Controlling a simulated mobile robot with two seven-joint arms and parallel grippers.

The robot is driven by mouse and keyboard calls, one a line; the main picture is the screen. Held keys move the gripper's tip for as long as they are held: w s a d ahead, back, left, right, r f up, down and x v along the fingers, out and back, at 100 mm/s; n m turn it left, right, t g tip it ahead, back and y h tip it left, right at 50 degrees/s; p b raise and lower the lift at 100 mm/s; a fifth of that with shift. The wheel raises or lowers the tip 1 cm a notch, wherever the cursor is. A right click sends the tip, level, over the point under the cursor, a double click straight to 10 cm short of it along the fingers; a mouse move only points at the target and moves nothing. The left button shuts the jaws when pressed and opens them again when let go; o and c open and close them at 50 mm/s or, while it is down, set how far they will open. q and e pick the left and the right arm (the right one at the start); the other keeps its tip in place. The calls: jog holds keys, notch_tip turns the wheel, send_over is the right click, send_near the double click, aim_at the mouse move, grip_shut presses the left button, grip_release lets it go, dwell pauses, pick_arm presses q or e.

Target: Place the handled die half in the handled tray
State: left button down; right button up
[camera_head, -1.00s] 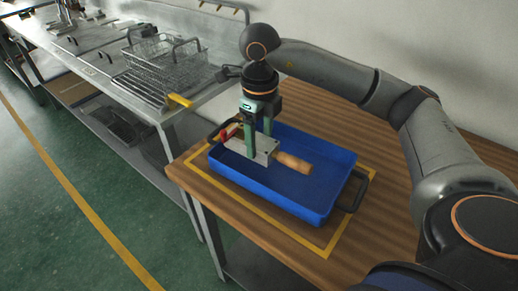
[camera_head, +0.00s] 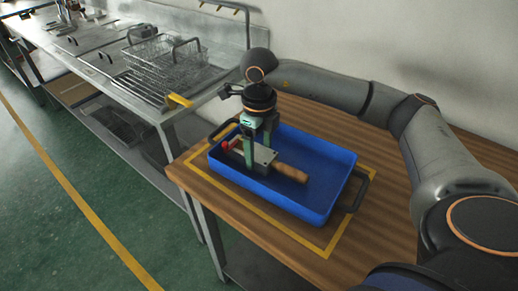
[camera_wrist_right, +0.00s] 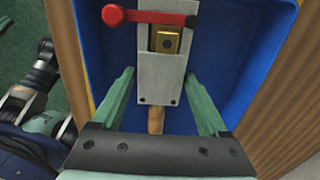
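The handled die half is a grey metal block (camera_head: 262,156) with a wooden handle (camera_head: 291,173) and a red lever on top. It is low inside the blue handled tray (camera_head: 322,215), with its handle pointing right. In the right wrist view the block (camera_wrist_right: 160,82) shows a brass insert and a red clamp lever (camera_wrist_right: 165,18). My right gripper (camera_head: 259,152) reaches down over the block. Its green fingers (camera_wrist_right: 160,75) lie along both sides of the block, tips seemingly against it. Whether the block's underside touches the tray floor is hidden.
The tray stands on a wooden table (camera_head: 388,180) inside a yellow tape outline (camera_head: 345,226). A metal bench with wire baskets (camera_head: 163,65) stands at the back left. The right part of the tray is clear.

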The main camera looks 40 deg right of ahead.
aim_at(259, 153)
jog(key=shift+o, duration=1.4)
jog(key=shift+r, duration=0.1)
notch_tip(259, 153, up, 12)
jog(key=p, duration=0.1)
jog(key=shift+r, duration=0.1)
